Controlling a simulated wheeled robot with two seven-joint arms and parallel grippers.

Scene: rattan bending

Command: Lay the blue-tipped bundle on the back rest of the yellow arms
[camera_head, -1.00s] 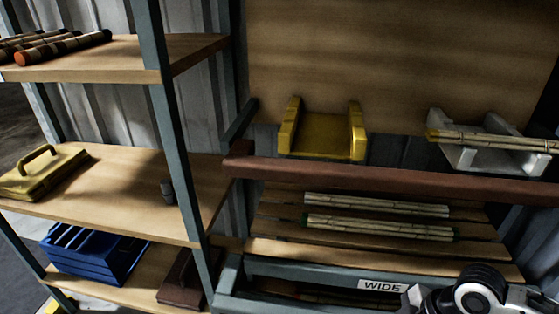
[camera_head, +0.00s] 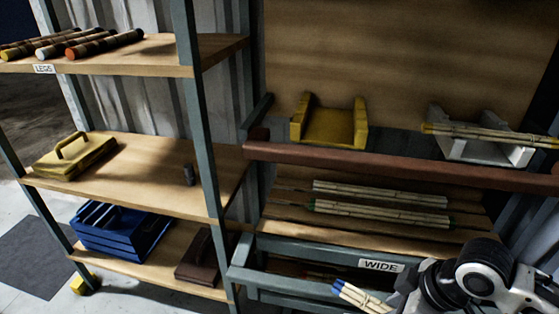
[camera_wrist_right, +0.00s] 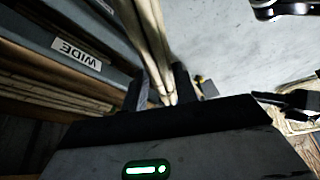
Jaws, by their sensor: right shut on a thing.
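The blue-tipped bundle (camera_head: 362,298) shows at the bottom edge of the head view, its blue ends pointing up-left. My right gripper (camera_wrist_right: 160,90) is shut on the bundle, whose pale canes (camera_wrist_right: 148,40) run up from between its fingers in the wrist view. In the head view my right wrist covers the bundle's other end. The yellow arms (camera_head: 330,126) form an empty open cradle behind the brown rail, above and left of the held bundle. My left gripper is not in view.
Grey arms (camera_head: 458,148) to the right carry a yellow-tipped bundle (camera_head: 490,134). A brown rail (camera_head: 390,165) runs in front of both cradles. Cane bundles (camera_head: 380,205) lie on the slatted rack below, above the WIDE label (camera_head: 380,265). A shelf unit (camera_head: 205,200) stands left.

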